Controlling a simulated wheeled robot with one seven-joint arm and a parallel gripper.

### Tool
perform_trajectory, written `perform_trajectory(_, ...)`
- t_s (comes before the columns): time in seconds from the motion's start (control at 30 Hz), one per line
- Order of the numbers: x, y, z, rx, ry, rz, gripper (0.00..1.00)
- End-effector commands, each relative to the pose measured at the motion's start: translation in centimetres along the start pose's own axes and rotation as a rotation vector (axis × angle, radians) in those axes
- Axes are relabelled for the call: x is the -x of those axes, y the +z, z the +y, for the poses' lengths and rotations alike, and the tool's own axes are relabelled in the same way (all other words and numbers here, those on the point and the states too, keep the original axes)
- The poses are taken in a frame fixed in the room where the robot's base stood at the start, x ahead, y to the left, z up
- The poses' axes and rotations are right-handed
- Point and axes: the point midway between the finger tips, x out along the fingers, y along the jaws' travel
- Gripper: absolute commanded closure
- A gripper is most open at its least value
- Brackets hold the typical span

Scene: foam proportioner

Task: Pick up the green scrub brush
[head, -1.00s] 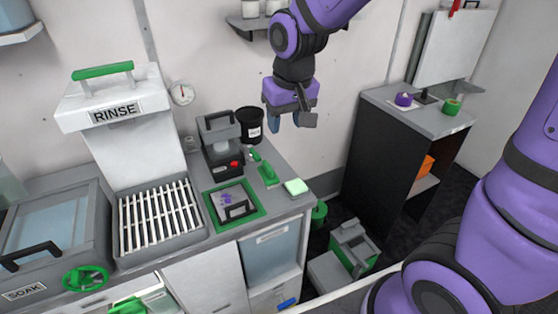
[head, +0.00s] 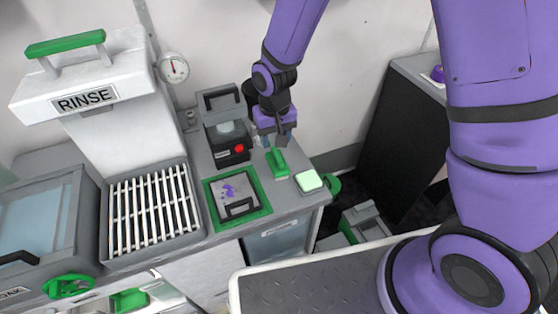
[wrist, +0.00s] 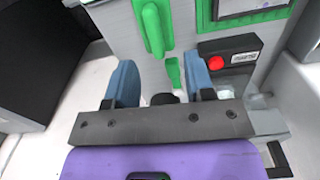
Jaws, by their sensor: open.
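The green scrub brush (head: 277,163) lies on the grey counter, between the green-framed tray and the pale green sponge. In the wrist view a long green part of it (wrist: 153,28) shows beyond the fingertips, with a smaller green piece between the fingers. My gripper (head: 275,138) is open, with its blue fingers apart. It is above the back end of the brush in the head view. In the wrist view the open fingers (wrist: 160,78) point toward the brush and hold nothing. The gripper partly hides the brush's far end.
A black device with a red button (head: 226,138) stands close left of the gripper. The green-framed tray (head: 212,217) and pale sponge (head: 309,181) flank the brush. The rinse rack (head: 154,212) is further left. The counter's right edge lies just past the sponge.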

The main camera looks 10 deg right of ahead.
Motion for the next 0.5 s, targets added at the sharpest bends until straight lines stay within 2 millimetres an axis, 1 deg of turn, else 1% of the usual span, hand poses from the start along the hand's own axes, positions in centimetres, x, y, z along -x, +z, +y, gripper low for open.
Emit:
perform_trajectory(0.03,-0.8,0.0,0.0,0.000,0.001,-0.003,0.51)
perform_trajectory(0.1,-1.6,0.0,0.0,-0.001,0.001,-0.003,0.51)
perform_trajectory(0.37,-3.1,-0.1,0.2,-0.001,0.001,-0.001,0.51)
perform_trajectory(0.5,-4.9,-0.4,0.7,-0.001,0.001,-0.003,0.51)
